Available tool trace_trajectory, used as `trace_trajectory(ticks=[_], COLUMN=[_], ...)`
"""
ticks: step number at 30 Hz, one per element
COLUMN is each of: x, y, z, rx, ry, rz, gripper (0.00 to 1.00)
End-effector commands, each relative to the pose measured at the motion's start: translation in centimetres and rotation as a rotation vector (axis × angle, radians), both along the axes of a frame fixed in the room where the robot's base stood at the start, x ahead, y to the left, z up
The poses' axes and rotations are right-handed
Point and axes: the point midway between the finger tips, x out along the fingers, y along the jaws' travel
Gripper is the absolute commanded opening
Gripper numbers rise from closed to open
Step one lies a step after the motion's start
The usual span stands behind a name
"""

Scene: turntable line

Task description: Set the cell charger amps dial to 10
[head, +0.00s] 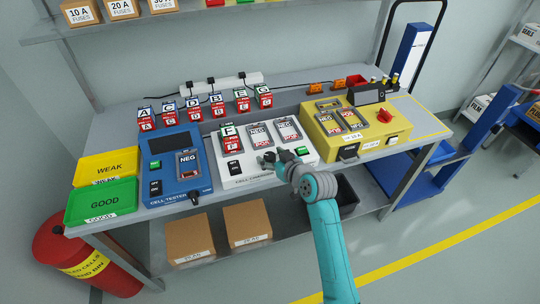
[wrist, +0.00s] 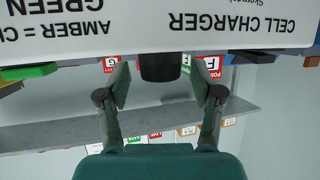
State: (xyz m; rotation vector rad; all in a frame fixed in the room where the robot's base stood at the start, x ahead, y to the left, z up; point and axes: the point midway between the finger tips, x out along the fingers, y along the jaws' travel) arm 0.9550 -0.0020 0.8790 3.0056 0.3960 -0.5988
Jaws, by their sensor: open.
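The white cell charger (head: 247,181) stands mid-bench between the blue tester and the yellow unit. Its "CELL CHARGER" label also shows upside down in the wrist view (wrist: 232,22). My gripper (head: 279,160) is at the charger's front right. In the wrist view my gripper (wrist: 160,88) is open, with one finger on each side of a black round knob (wrist: 160,67), which appears to be the amps dial. I cannot tell whether the fingers touch it. The dial's scale and pointer are hidden, so its setting cannot be read.
The blue cell tester (head: 157,188) stands left of the charger, and the yellow unit (head: 372,142) with a red knob (head: 384,116) stands right. Green (head: 99,206) and yellow (head: 95,170) trays sit at the left. Several labelled cells stand behind. Boxes (head: 188,239) lie on the lower shelf.

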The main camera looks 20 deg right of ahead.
Motion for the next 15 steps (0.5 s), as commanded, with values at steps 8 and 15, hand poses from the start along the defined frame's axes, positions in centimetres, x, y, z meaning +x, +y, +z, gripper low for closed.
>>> trace_trajectory(ticks=[8, 15], x=[1.03, 1.0], y=[0.3, 0.28], z=[-0.41, -0.42], rx=[0.0, 0.0], ry=[0.0, 0.0], rz=[0.0, 0.0], gripper=[0.66, 0.51])
